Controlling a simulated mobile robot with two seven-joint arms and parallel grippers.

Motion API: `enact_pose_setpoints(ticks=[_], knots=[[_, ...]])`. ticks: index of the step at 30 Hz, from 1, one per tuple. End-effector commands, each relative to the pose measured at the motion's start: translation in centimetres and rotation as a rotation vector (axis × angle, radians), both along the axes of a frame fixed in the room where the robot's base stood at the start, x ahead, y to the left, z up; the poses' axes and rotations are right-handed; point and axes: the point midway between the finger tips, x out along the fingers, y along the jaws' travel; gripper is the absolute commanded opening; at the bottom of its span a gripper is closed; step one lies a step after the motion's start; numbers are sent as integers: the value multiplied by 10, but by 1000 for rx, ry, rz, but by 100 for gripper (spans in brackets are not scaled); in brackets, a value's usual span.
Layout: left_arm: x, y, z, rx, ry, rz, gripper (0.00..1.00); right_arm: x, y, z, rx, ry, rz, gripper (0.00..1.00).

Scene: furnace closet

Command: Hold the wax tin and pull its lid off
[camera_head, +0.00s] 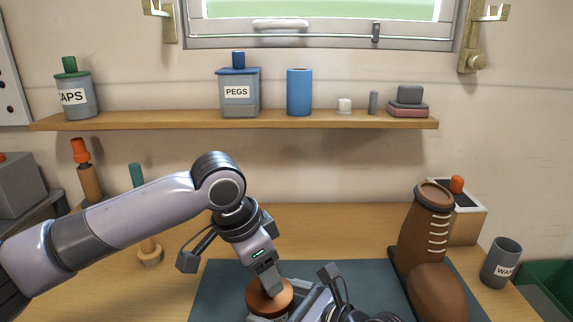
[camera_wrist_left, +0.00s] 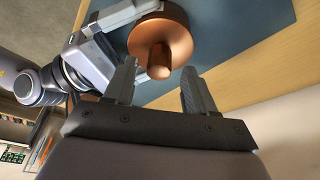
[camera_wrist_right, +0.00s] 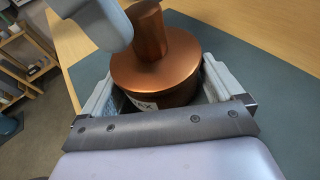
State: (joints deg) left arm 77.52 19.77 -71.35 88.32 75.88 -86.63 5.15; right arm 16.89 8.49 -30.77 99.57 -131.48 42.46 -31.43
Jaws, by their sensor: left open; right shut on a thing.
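The wax tin has a copper lid (camera_head: 258,301) with a tall knob on top, on the dark mat near the front of the bench. In the right wrist view the lid (camera_wrist_right: 150,75) sits on the tin, and part of a white label (camera_wrist_right: 140,104) shows below it. My right gripper (camera_head: 275,314) is shut around the tin's body, one finger on each side. My left gripper (camera_head: 265,277) is open just above the lid. In the left wrist view the knob (camera_wrist_left: 159,62) lies between the left fingertips; I cannot tell whether they touch it.
A brown boot (camera_head: 428,245) stands on the right of the mat (camera_head: 215,285). A grey labelled cup (camera_head: 502,263) and a green bin (camera_head: 550,285) are farther right. A wooden peg stand (camera_head: 150,255) is behind my left arm. A shelf (camera_head: 180,119) with jars runs along the wall.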

Motion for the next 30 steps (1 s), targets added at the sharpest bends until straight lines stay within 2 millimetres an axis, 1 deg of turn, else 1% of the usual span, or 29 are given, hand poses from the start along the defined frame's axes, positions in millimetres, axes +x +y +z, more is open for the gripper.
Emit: enact_pose_setpoints(ticks=[1, 7, 11, 18, 19, 20, 21, 24, 30], knots=[[0, -2, -7, 0, 4, -2, 55, 0, 0, 0, -1, -1, 0, 58], [3, -7, -23, -1, 2, -2, 55, 0, 0, 0, -1, -1, -1, 58], [4, -8, -27, -2, 1, -3, 55, 0, 0, 0, -1, -1, -1, 58], [4, -8, -28, -1, 0, -3, 55, 0, 0, 0, -1, -1, 0, 58], [4, -8, -28, -1, 0, -3, 52, 0, 0, 0, -1, -1, 0, 58], [4, -9, -28, -1, 0, -3, 42, 0, 0, 0, -1, -1, 0, 58], [4, -8, -28, -1, 0, -3, 29, 0, 0, 0, -1, -1, 0, 58], [4, -8, -28, -1, 1, -3, 0, 0, 0, 0, -1, -1, 0, 58], [3, -8, -28, -1, 1, -3, 0, 0, 0, 0, 0, -2, 1, 58]])
